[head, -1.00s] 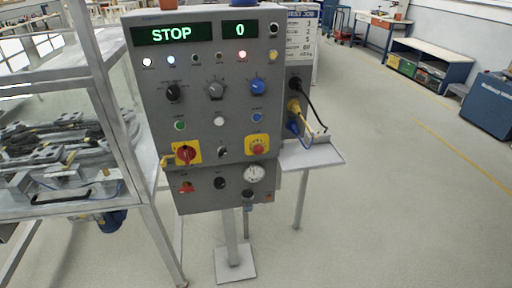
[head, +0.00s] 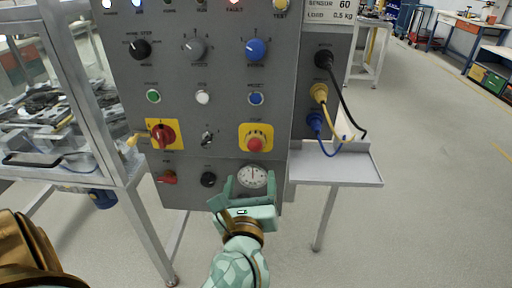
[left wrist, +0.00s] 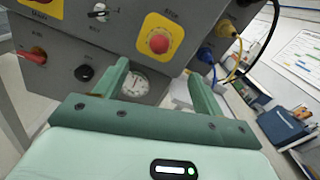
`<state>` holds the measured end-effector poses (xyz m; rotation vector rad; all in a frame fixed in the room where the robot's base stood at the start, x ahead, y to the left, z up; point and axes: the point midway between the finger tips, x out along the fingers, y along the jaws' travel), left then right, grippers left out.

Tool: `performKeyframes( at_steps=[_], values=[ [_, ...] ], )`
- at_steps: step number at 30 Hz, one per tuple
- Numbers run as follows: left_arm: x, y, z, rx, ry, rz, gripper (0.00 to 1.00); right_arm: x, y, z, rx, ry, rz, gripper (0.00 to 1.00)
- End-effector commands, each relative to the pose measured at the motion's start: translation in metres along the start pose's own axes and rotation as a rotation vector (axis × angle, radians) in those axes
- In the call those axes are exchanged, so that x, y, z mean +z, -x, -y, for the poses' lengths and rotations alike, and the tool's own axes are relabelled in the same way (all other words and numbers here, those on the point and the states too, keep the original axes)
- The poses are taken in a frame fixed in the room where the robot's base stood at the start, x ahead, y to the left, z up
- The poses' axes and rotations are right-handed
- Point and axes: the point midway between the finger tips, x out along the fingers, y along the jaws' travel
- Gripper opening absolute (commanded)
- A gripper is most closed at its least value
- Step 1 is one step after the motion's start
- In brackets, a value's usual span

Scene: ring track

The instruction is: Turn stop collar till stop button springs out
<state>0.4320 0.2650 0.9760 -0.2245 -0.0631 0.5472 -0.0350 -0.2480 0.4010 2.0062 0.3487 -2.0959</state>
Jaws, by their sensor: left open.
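The red stop button (head: 255,144) sits on a square yellow plate (head: 243,129) low on the right of the grey panel. A reddish collar surrounds its base; where its edge lies is too small to tell. The button also shows in the left wrist view (left wrist: 159,43), above and between my fingers. My left gripper (head: 249,184) is open and empty, pointing up at the panel just below the button, in front of a round gauge (head: 253,175). In the left wrist view the fingers (left wrist: 160,85) stand apart, clear of the button. My right gripper is not in view.
A red rotary switch (head: 163,134) on a yellow plate sits to the left. Blue and yellow plugs with cables (head: 320,93) hang at the panel's right side above a small shelf (head: 335,165). A metal-framed machine (head: 85,100) stands close on the left.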

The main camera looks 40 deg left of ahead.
Motion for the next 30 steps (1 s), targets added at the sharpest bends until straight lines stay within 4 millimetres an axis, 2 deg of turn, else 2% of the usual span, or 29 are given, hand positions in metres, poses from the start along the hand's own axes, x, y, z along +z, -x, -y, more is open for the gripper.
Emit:
performKeyframes(
  at_steps=[3,9,15,21,28,29,30],
  values=[
    [0.0,-0.032,0.0,0.001,-0.003,0.005,0.7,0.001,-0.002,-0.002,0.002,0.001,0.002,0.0],
    [-0.001,-0.082,0.0,0.001,-0.005,0.004,0.7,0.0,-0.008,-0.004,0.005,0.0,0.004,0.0],
    [-0.001,-0.116,0.0,0.0,-0.007,0.002,0.7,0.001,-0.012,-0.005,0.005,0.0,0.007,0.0],
    [-0.001,-0.128,0.0,0.0,-0.006,0.001,0.7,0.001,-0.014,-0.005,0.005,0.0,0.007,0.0],
    [0.0,-0.128,0.0,0.0,-0.006,0.001,0.7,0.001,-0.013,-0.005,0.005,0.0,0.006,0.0],
    [0.0,-0.128,0.0,0.0,-0.006,0.001,0.64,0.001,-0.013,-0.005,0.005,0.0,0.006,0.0],
    [0.0,-0.128,0.0,0.0,-0.006,0.001,0.53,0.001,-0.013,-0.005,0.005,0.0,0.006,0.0]
  ],
)
